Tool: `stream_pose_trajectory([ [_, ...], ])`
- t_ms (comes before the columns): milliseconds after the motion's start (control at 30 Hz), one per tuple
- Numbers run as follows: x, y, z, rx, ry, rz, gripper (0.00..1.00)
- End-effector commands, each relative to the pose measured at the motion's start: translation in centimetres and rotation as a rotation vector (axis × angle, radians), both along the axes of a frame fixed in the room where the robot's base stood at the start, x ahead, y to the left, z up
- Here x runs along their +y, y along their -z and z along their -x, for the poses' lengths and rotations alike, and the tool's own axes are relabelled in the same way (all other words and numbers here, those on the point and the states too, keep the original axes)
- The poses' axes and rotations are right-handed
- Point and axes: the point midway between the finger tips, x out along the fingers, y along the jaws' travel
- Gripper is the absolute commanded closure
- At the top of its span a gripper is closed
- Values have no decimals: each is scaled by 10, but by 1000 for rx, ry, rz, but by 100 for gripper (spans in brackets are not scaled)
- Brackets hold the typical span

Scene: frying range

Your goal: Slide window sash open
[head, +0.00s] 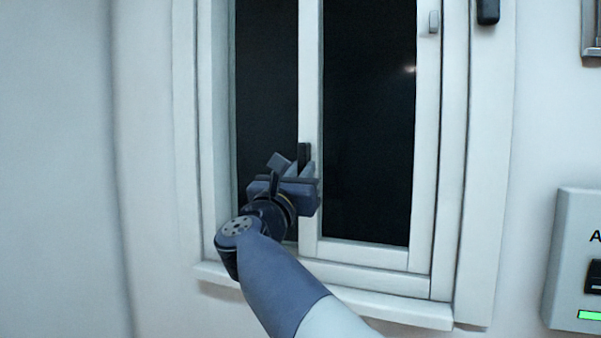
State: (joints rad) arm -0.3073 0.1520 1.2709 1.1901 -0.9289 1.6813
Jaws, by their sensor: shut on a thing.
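The window sash (311,80) is a white upright frame around dark glass (368,120), standing in the right part of a white window frame (188,130). A dark upright handle (304,153) shows at the sash's left stile. My gripper (296,178) is at this stile, low in the window, and is shut on the handle. The jaws and my wrist hide the handle's lower part and some of the stile. A second dark pane (266,90) shows left of the stile.
A small pale catch (434,22) sits high on the right stile. A black fitting (488,11) is on the frame's upper right. A sill (400,311) juts out below. A grey wall box (572,240) with a green light is at right. The left wall is bare.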

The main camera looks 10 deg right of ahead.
Motion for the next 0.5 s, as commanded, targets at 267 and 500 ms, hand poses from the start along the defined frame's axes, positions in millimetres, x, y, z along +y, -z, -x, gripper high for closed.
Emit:
stream_pose_trajectory([
  [267, 2, 0, -1, 0, 0, 0, 100],
  [500, 29, 1, -21, 1, -4, -1, 100],
])
